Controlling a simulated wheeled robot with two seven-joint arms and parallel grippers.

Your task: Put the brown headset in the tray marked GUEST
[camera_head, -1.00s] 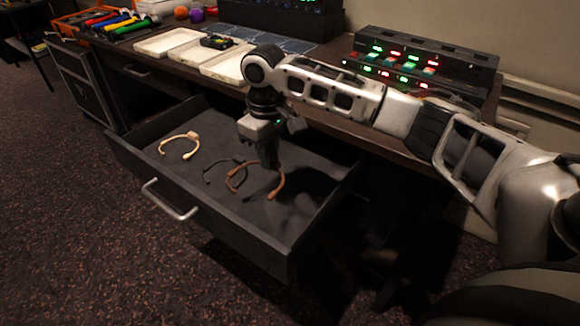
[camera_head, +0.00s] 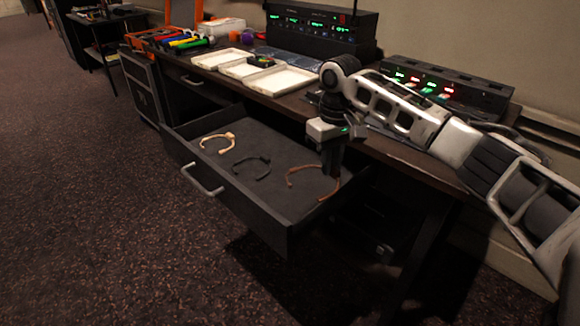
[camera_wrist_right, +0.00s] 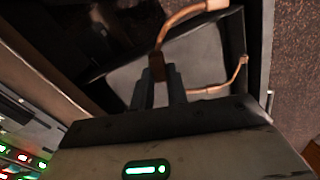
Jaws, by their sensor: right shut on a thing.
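The brown headset (camera_head: 313,171) is a thin open band over the right part of the open drawer. My right gripper (camera_head: 331,172) points down and is shut on the band near its right end. I cannot tell whether the band is clear of the drawer floor. In the right wrist view the fingers (camera_wrist_right: 158,88) pinch the brown band (camera_wrist_right: 172,28). Three shallow white trays stand in a row on the desk: left tray (camera_head: 203,64), middle tray (camera_head: 238,72), right tray (camera_head: 267,85). I cannot read any GUEST mark. My left gripper is out of view.
The drawer (camera_head: 231,195) also holds a cream headset (camera_head: 219,139) and a dark grey headset (camera_head: 253,166). A small dark object (camera_head: 261,61) lies at the middle tray. A lit rack unit (camera_head: 318,30) and a lit panel (camera_head: 430,88) stand behind on the desk.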

